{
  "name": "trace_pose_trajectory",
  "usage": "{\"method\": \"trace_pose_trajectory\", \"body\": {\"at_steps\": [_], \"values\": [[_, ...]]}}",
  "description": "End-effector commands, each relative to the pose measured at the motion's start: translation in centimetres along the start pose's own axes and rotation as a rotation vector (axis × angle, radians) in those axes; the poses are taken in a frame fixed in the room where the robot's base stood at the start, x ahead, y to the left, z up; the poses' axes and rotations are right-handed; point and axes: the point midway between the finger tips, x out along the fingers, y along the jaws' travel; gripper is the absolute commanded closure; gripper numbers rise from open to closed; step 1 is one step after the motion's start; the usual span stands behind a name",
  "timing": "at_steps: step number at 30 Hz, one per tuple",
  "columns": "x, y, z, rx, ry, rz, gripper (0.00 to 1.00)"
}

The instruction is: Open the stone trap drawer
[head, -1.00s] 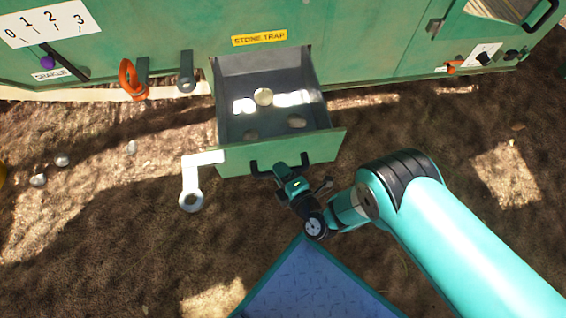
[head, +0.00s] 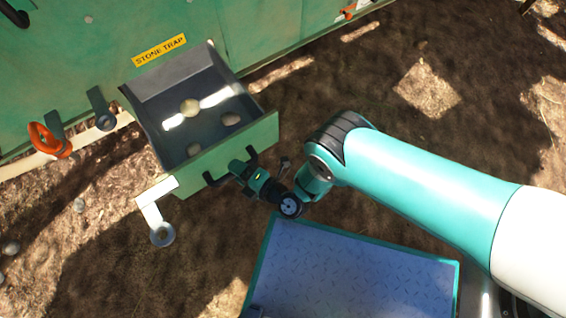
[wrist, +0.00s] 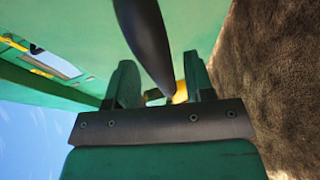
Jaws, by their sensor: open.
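The stone trap drawer (head: 193,139) stands pulled out of the green machine in the head view, under the yellow STONE TRAP label (head: 159,50). It is a grey box with a green front panel (head: 222,155), and several pale stones (head: 190,108) lie in it. Its black handle (head: 209,179) is on the front panel, partly hidden by my gripper (head: 240,168). In the wrist view my gripper (wrist: 160,82) is open, with the dark handle bar (wrist: 146,35) running between its fingers. I cannot tell whether either finger touches it.
A white crank-like lever (head: 158,210) stands at the left of the drawer front. An orange ring handle (head: 48,140) and a grey lever (head: 102,106) are on the machine to the left. Bare soil (head: 340,90) lies right of the drawer, with small stones at the left.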

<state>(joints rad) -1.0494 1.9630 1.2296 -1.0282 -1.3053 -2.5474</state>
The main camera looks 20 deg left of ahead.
Motion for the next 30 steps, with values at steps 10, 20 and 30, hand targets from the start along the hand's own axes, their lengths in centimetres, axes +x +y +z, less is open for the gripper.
{"method": "trace_pose_trajectory", "body": {"at_steps": [10,20,30], "values": [[-5.9,0.9,0.0,0.002,-0.002,-0.002,0.52],[-12.1,0.7,-0.1,0.002,-0.002,-0.001,0.52],[-14.9,0.2,0.0,0.0,0.0,0.002,0.52]]}}
